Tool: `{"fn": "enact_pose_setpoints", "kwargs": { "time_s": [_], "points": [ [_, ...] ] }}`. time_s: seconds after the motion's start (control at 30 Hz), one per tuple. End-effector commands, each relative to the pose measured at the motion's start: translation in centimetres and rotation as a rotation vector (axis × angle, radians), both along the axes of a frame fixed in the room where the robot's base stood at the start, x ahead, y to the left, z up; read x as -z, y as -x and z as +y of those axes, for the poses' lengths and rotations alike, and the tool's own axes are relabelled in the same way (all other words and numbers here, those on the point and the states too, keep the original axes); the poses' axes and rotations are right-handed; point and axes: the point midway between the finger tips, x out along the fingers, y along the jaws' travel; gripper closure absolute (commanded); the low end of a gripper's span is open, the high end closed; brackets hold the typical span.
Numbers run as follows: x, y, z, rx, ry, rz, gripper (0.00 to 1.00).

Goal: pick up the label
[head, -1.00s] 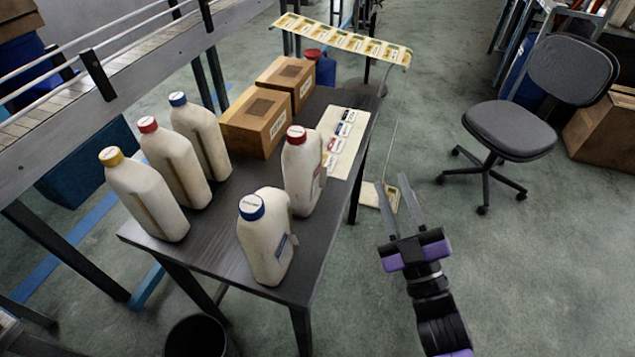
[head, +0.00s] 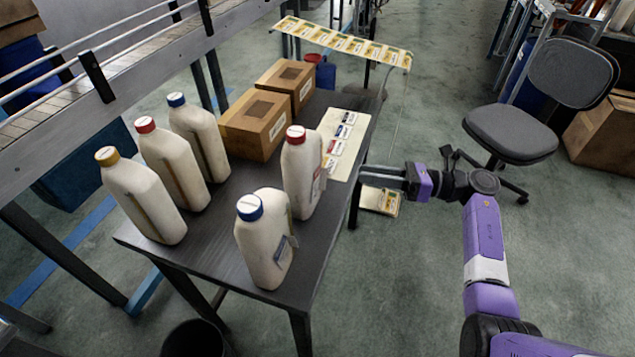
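Several small labels lie in a row on a pale sheet (head: 351,158) at the right edge of the dark table. They include a dark label (head: 349,118), a blue label (head: 343,131) and a red label (head: 336,147). A further label lies at the near end, partly hidden by the red-capped bottle (head: 300,180). My gripper (head: 362,177) is at the table's right edge, just right of the sheet's near end, fingers pointing left. Its two fingers appear apart with nothing between them. I cannot tell its exact height above the table.
A blue-capped bottle (head: 262,250) stands at the table's front. Three more bottles, including a yellow-capped one (head: 140,200), stand along the left. Two cardboard boxes (head: 255,125) sit behind. A chair (head: 510,130) is at right. A label strip (head: 345,42) hangs behind the table.

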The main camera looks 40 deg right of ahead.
Motion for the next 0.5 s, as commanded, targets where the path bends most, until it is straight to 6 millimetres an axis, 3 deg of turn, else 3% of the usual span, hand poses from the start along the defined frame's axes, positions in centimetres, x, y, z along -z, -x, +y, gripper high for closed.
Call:
{"fn": "enact_pose_setpoints", "kwargs": {
  "time_s": [0.17,0.5],
  "points": [
    [0.6,0.9,1.4,-0.066,0.086,-0.044,0.72],
    [0.4,-1.2,3.9,-0.063,0.088,-0.049,0.72]
  ]
}}
